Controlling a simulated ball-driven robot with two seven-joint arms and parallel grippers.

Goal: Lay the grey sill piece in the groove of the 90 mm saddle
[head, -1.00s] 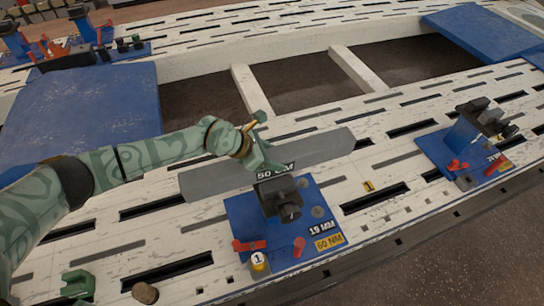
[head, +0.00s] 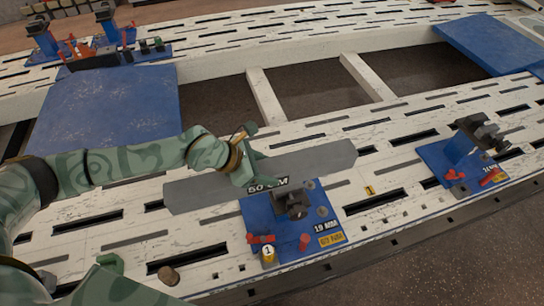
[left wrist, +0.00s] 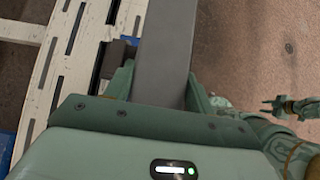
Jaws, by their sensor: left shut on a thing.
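The grey sill piece (head: 320,160) is a long flat bar with a dark "50 CM" label. My left gripper (head: 243,172) is shut on it near its middle. In the left wrist view the bar (left wrist: 165,50) runs out between the fingers. My right gripper (left wrist: 280,106) shows small in the left wrist view, jaws unclear.
A second dark saddle (head: 478,133) stands on another blue plate (head: 437,158) at the right. Red and yellow bits sit on the plates. A brown knob (head: 168,275) is near the front edge.

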